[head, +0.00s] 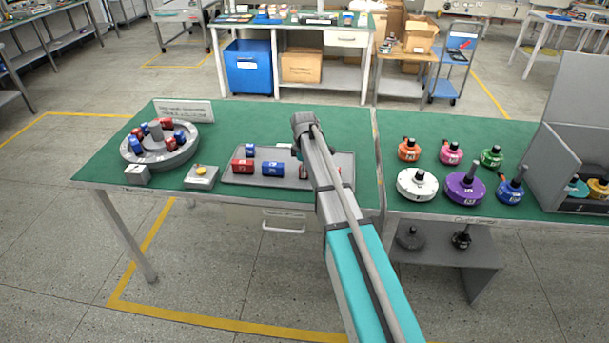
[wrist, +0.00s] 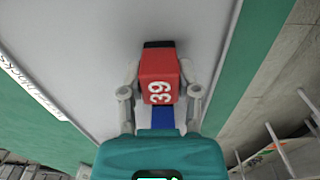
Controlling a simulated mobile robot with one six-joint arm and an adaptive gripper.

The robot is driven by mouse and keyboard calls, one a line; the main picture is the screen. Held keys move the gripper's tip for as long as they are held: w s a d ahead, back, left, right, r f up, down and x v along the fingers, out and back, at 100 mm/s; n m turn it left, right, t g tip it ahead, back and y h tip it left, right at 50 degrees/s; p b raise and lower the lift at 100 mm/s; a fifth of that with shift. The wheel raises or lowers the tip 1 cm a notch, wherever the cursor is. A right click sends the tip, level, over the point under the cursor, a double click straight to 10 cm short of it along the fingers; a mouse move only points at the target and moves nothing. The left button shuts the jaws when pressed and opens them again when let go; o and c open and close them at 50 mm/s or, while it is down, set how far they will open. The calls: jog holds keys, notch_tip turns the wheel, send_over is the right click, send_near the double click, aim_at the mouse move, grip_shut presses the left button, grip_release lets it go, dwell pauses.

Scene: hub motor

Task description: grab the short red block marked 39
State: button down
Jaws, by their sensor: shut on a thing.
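The short red block marked 39 (wrist: 158,72) is in the wrist view, with a white number on its face and a black end. My gripper (wrist: 160,84) is shut on it, one finger at each side. A light grey surface lies beyond the block; I cannot tell whether the block touches it. A blue piece (wrist: 162,117) shows just below the block, partly hidden by my gripper's body. In the head view my arm reaches over the grey tray (head: 231,178) and hides the gripper and most of what is around it.
On the tray, left of my arm, lie a red block (head: 242,166) and a blue block (head: 273,169). A round grey holder (head: 185,155) with several red and blue blocks stands at left, near a yellow-button box (head: 201,176). Several coloured hub motors (head: 465,188) stand on the right table.

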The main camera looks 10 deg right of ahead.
jog(key=shift+r, duration=0.15)
jog(key=shift+r+p, duration=0.9)
jog(key=shift+p, duration=0.15)
jog(key=s+r+p, duration=1.1)
jog(key=s, duration=0.3)
jog(key=shift+a, duration=0.3)
